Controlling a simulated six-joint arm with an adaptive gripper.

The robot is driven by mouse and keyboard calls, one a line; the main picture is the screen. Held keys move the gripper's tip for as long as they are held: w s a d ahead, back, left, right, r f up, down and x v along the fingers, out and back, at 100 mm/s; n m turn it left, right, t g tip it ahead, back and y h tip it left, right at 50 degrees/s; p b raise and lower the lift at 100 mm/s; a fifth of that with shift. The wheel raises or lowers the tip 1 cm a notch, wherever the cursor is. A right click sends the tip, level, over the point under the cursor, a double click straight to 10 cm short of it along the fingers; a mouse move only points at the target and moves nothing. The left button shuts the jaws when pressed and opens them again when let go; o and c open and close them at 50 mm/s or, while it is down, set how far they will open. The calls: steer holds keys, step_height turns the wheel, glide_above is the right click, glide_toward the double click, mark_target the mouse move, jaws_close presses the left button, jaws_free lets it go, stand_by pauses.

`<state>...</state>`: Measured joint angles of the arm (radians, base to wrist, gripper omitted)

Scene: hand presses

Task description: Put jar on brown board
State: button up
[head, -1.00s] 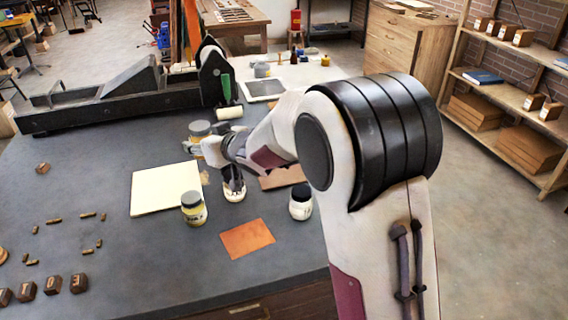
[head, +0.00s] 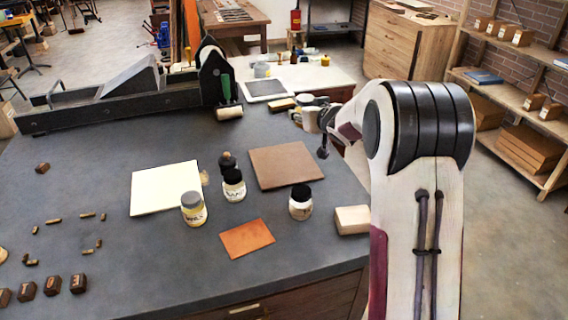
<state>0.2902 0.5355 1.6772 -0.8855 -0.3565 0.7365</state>
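The brown board (head: 285,166) lies flat on the dark bench and is bare. A white jar with a black lid (head: 233,189) stands upright left of the board, beside the cream sheet. A second white jar with a black lid (head: 300,207) stands in front of the board. A yellowish jar with a grey lid (head: 193,212) stands at the front edge of the cream sheet. My gripper (head: 322,150) is raised beyond the board's far right side, apart from all the jars. It is small and seen from behind, so its opening is unclear.
An orange sheet (head: 247,238) and a cream sheet (head: 165,188) lie on the bench. A dark knobbed object (head: 228,162) stands behind the left white jar. A pale block (head: 352,220) sits near the right edge. A black press (head: 130,95) stands at the back left.

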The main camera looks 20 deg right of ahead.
glide_above(304, 165)
steer(key=shift+d+f, duration=0.1)
steer(key=shift+f, duration=2.35)
steer(key=shift+f, duration=3.1)
steer(key=shift+f, duration=1.9)
steer(key=shift+f, duration=0.1)
steer(key=o, duration=1.3)
